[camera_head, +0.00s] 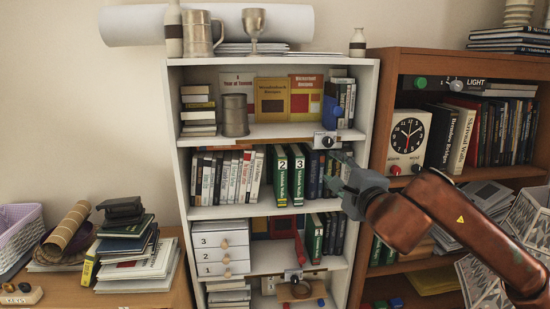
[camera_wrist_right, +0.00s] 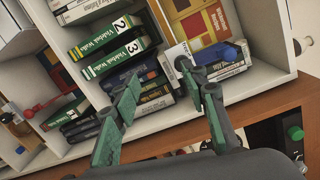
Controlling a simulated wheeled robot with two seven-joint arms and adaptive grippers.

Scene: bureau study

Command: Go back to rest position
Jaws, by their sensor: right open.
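My right gripper (camera_head: 343,181) reaches in from the right in the head view and is in front of the right side of the white bookshelf (camera_head: 368,100). In the right wrist view the two green fingers of my right gripper (camera_wrist_right: 160,85) are spread apart, with nothing between them. Green binders (camera_wrist_right: 108,43) numbered 2 and 3 and dark books (camera_wrist_right: 150,90) stand on the shelf beyond the fingers. The binders (camera_head: 289,175) also show left of the gripper in the head view. My left gripper is not in view.
A brown bookcase (camera_head: 385,60) with a clock (camera_head: 408,134) stands close behind my right arm. A desk (camera_head: 180,285) at the left holds stacked books (camera_head: 128,250) and a purple basket (camera_head: 20,228). A blue object (camera_head: 331,112) sits on the upper white shelf. The wall area at left is clear.

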